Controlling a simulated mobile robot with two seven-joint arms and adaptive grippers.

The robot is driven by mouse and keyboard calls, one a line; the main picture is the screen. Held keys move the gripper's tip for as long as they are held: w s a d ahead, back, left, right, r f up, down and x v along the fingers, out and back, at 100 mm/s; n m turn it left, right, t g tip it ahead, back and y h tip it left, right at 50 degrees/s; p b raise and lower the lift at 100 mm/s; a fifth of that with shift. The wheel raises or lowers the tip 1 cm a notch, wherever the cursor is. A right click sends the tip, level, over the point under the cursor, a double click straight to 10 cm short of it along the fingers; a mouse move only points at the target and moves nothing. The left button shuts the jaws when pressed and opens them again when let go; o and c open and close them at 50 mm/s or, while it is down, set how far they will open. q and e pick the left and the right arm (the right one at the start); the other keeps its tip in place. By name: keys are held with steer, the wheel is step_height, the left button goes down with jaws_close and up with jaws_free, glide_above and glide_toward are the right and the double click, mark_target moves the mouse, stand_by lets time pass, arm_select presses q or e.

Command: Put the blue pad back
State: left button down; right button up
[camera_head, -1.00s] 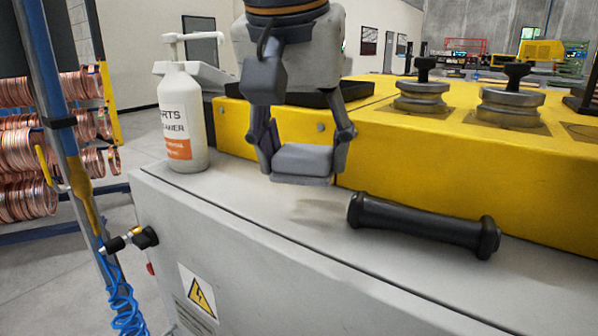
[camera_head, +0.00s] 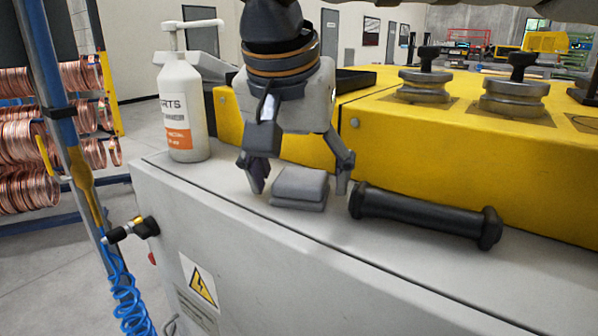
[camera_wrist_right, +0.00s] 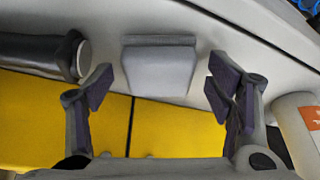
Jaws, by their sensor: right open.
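A flat grey pad (camera_head: 298,188) lies on the light grey cabinet top, in front of the yellow machine. Its colour looks grey rather than blue. My right gripper (camera_head: 300,184) is open above and behind it, with one finger on each side and gaps between fingers and pad. The right wrist view also shows the pad (camera_wrist_right: 160,68) just beyond the spread, empty fingertips (camera_wrist_right: 163,85). My left gripper is out of view.
A black roller-like handle (camera_head: 425,216) lies close right of the gripper. A white pump bottle (camera_head: 182,110) stands to the left. The yellow machine (camera_head: 440,160) rises behind. The cabinet top (camera_head: 330,228) is bare along its front.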

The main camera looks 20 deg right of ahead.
steer(key=v, duration=1.2)
steer(key=shift+r, duration=0.2)
